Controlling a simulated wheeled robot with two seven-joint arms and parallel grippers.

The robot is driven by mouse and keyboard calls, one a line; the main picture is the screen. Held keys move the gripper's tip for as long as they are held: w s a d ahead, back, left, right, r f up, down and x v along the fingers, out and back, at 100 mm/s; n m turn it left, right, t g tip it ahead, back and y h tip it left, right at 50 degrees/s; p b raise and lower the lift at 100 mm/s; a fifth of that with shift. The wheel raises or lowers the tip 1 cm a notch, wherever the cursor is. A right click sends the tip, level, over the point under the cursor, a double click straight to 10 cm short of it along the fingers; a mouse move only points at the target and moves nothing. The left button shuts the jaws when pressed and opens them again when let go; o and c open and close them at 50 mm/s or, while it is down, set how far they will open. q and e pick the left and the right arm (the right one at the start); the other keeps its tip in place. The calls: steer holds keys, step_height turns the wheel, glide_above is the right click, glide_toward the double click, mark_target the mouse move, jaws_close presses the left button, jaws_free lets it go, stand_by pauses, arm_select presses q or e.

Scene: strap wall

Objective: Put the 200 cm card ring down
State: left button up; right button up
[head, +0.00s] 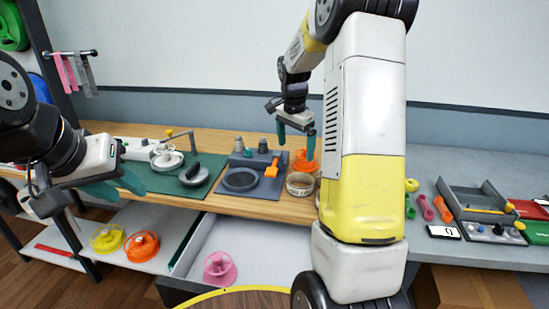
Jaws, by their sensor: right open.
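A beige card ring (300,185) with small dark print on its side stands on the wooden bench, right beside the dark grey fixture. The print is too small to read. My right gripper (296,138) is open and empty, pointing down above and slightly behind the ring, clear of it. My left gripper (124,189) is at the left, over the front of the bench near the green mat. Its teal fingers are apart with nothing seen between them.
The grey fixture (240,180) holds an orange clip (272,170). An orange reel (305,160) stands behind the ring. A green mat (195,165) carries a round metal device. An open drawer (240,235) holds a pink reel (220,268). My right arm hides bench to the right.

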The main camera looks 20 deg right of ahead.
steer(key=s+a+r+n+t+y, duration=0.2)
steer(key=s+a+r+n, duration=0.45)
steer(key=s+r, duration=0.45)
steer(key=s+a+n+t, duration=0.1)
steer(key=s+a+n, duration=0.2)
steer(key=s, duration=0.5)
steer(key=s+a+n+t+y, duration=0.1)
steer(key=s+a+n, duration=0.2)
steer(key=s, duration=0.6)
steer(key=shift+a+r+t, duration=0.2)
steer(key=shift+r+t, duration=0.1)
steer(key=shift+t, duration=0.1)
